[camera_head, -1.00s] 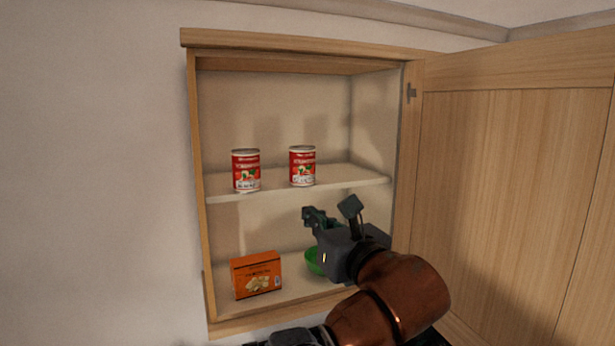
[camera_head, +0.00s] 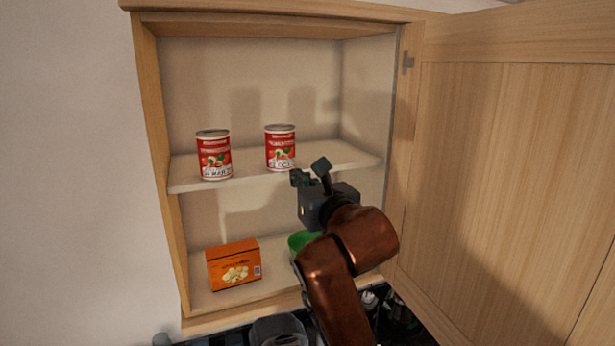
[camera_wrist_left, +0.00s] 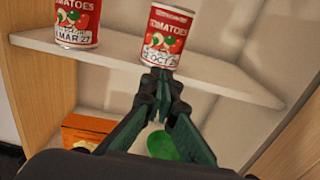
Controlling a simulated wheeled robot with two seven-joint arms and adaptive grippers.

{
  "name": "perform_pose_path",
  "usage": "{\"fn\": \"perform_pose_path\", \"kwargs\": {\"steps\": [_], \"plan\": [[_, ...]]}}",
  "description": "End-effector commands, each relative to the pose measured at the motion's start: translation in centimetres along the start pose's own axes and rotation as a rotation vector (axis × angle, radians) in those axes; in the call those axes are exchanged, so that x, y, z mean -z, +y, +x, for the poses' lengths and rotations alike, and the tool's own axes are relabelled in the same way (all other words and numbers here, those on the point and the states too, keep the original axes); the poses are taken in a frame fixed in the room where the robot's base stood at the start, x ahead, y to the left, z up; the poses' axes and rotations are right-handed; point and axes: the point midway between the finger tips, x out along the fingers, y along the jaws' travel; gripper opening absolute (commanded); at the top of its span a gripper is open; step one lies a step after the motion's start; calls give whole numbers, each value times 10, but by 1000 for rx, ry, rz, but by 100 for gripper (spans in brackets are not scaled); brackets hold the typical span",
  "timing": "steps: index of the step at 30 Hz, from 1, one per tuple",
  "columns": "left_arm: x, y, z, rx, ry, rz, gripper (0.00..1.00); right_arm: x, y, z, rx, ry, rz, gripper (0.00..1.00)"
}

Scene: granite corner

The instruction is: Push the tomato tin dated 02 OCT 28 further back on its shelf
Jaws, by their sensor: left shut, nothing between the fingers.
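Two red tomato tins stand upright on the upper shelf (camera_head: 335,157). The right tin (camera_head: 281,148) carries a date partly readable as "OCT" in the left wrist view (camera_wrist_left: 166,34); its start and end are hard to read. The left tin (camera_head: 213,155) reads "MAR 27" in the left wrist view (camera_wrist_left: 76,22). My left gripper (camera_head: 310,172) is shut and empty, in front of the shelf edge just right of the right tin in the head view. In the left wrist view its fingertips (camera_wrist_left: 161,80) overlap that tin's lower front; contact cannot be told. My right gripper is not in view.
An orange box (camera_head: 234,265) and a green bowl (camera_head: 301,241) are on the lower shelf; my left arm partly hides the bowl. The cabinet door (camera_head: 490,190) stands open at the right. The upper shelf is clear behind the right tin.

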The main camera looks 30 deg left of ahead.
Motion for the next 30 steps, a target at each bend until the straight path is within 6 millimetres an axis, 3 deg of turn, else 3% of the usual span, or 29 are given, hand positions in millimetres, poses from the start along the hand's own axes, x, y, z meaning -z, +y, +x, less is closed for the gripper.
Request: {"fn": "perform_pose_path", "kwargs": {"steps": [6, 11, 26, 30], "plan": [[-3, 0, 42, -3, 2, 2, 0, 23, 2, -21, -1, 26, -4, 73], [-2, 0, 59, -1, 0, 2, 0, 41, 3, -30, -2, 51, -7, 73], [0, 0, 68, -1, 0, 1, 0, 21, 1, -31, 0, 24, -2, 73], [2, 1, 88, -4, 1, 3, 0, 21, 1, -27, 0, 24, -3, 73]]}}
